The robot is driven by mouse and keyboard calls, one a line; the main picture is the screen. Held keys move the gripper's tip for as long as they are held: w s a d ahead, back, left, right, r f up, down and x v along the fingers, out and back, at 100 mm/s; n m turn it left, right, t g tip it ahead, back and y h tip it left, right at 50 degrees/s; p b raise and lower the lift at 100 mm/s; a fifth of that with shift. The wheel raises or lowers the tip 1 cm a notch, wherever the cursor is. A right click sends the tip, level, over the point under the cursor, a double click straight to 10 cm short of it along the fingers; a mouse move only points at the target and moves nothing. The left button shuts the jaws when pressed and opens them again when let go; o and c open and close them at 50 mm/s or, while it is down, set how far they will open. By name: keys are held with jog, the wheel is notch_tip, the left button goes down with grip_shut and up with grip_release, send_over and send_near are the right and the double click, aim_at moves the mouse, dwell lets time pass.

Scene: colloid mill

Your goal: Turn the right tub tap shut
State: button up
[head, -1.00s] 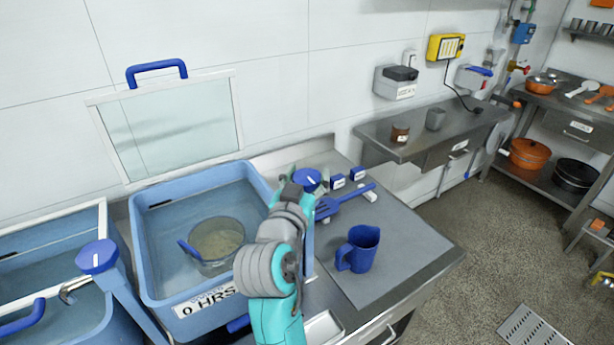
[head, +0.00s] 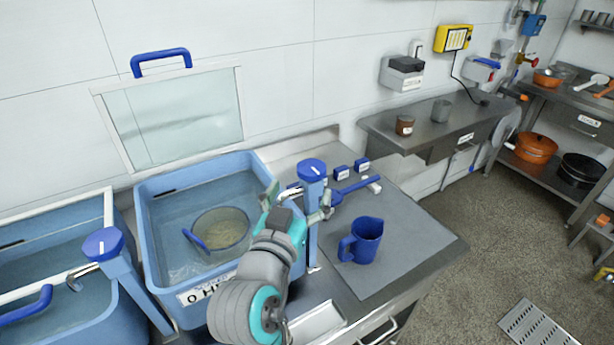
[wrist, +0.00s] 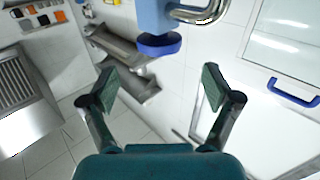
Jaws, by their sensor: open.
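The right tub tap is a blue post (head: 312,205) with a round blue knob (head: 312,168) that has a white mark on top. It stands at the right side of the right tub (head: 160,283), which holds water and a pot (head: 222,232). My gripper (head: 298,203) is open and empty at the post, below the knob in the picture. In the wrist view the knob (wrist: 159,45) is centred just beyond my open fingers (wrist: 160,85), with no contact visible. The metal spout (wrist: 207,12) is at the top. My arm hides part of the tub's front corner.
A left tub with its own blue-knobbed tap (head: 102,244) stands at the left. A blue jug (head: 362,240), a blue utensil (head: 352,193) and small blue blocks (head: 341,172) are on the counter to the right. A blue-handled glass panel (head: 175,120) is behind the tub.

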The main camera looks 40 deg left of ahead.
jog(key=shift+v, duration=1.9)
jog(key=w+d+f+n, duration=0.2)
jog(key=d+f, duration=1.1)
jog(key=f, duration=0.2)
jog(key=s+d+f+g+h, duration=0.1)
jog(key=s+d+f, duration=0.1)
jog(key=d+f, duration=0.4)
jog(key=s+d+f+g, duration=0.1)
jog(key=s+d+f, duration=0.2)
jog(key=d, duration=0.4)
jog(key=s+d+f+m+h, duration=0.2)
jog(key=s+d+f, duration=0.2)
jog(key=s+d, duration=0.85)
jog(key=s+d+r+m+h, duration=0.1)
jog(key=s+d+m+h, duration=0.1)
jog(key=s, duration=0.4)
jog(key=s+d+r+m+h, duration=0.1)
jog(key=s+d+r+m, duration=0.1)
jog(key=s+d, duration=0.3)
jog(key=shift+s+h, duration=0.4)
jog(key=shift+s, duration=0.6)
jog(key=shift+d+r, duration=0.1)
jog(key=shift+d, duration=0.05)
